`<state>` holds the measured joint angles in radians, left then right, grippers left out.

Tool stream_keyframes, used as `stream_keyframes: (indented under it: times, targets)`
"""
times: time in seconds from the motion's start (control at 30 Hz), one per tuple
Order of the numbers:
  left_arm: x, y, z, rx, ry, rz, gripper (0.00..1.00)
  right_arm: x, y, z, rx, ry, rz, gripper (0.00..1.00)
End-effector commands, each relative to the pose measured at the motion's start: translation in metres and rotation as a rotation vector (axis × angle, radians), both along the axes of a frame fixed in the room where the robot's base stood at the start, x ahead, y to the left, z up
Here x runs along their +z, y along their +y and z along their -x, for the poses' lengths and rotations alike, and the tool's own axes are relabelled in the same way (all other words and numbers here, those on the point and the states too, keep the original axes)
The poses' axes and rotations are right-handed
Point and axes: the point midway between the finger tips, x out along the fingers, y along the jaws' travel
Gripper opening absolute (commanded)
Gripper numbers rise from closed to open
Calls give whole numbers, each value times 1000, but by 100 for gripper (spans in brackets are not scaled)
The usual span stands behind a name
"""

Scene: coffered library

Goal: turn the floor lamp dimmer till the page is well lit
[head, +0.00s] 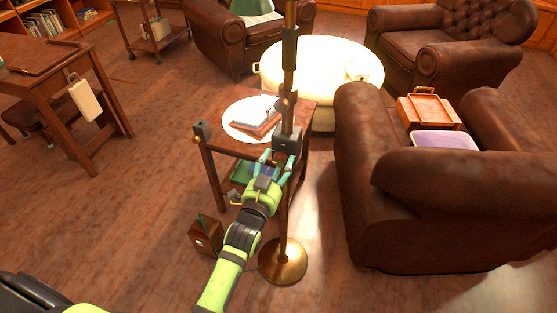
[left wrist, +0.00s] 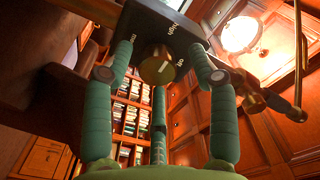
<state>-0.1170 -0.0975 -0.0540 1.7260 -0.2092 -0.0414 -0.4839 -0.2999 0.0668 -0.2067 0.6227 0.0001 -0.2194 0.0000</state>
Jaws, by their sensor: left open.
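The floor lamp's brass pole (head: 289,75) rises from a round brass base (head: 283,265). A dark dimmer box (head: 287,140) is on the pole. In the left wrist view the dimmer box (left wrist: 165,28) carries lettering that includes "high" and "off", and a brass knob (left wrist: 157,66) with a pale mark. My left gripper (head: 277,158) is up at the box. In the left wrist view its teal fingers (left wrist: 162,62) are open on either side of the knob; contact is unclear. A book (head: 258,122) lies on a bright round patch on the side table; its page cannot be made out. My right gripper is not in view.
The side table (head: 225,148) stands just behind and left of the pole. A leather armchair (head: 430,205) is close on the right, with an orange tray (head: 428,112) on it. A small wooden box (head: 206,235) sits on the floor left of the base.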

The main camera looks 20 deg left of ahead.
Motion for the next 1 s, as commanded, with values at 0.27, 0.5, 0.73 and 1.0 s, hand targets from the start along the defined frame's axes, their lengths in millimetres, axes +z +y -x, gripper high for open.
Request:
stream_keyframes:
  times: [0.27, 0.5, 0.73, 1.0]
  targets:
    - [-1, -1, -14, 0, 2, 2, 58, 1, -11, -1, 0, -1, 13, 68]
    - [-1, -1, -14, 0, 1, 1, 26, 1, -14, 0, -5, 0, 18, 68]
    - [0, -1, -14, -1, -1, 2, 2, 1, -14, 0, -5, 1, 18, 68]
    - [3, -1, -14, -1, -2, 57, 2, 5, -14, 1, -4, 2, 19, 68]
